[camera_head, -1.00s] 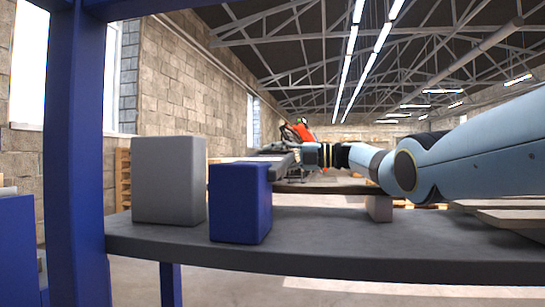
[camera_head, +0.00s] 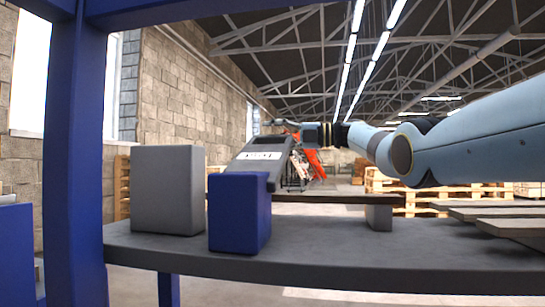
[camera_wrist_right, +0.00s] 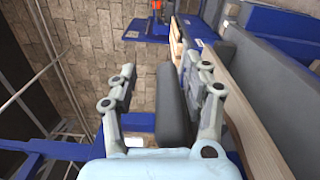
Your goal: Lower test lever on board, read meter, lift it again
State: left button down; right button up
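A dark slanted panel (camera_head: 250,172) with a white marked strip (camera_head: 260,155) stands behind the blue block. The strip's marks are too small to read. I cannot tell which part is the test lever, and I see no clear meter. My right gripper (camera_head: 298,128) is at the panel's upper edge, mostly hidden by my arm. In the right wrist view, its fingers (camera_wrist_right: 160,85) are wide apart. A dark grey bar (camera_wrist_right: 173,105) lies between them, close to the right finger, with a gap on the left. My left gripper is not in view.
A grey block (camera_head: 168,190) and a blue block (camera_head: 239,213) stand on the near grey shelf (camera_head: 330,255), beside a blue post (camera_head: 75,150). A dark plank (camera_head: 325,198) rests on a small block (camera_head: 379,217). Wooden pallets (camera_head: 400,190) stand behind.

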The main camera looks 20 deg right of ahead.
jog(key=shift+r, duration=1.3)
jog(key=shift+p+v, duration=0.7)
jog(key=shift+v, duration=0.2)
jog(key=shift+p+v, duration=0.8)
jog(key=shift+v, duration=0.85)
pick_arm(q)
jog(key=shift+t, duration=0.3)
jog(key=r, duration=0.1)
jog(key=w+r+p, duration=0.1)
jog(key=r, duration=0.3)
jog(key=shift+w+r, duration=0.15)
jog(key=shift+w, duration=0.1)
pick_arm(e)
jog(key=v, duration=0.7)
jog(key=shift+s+f, duration=0.1)
jog(key=shift+f, duration=0.05)
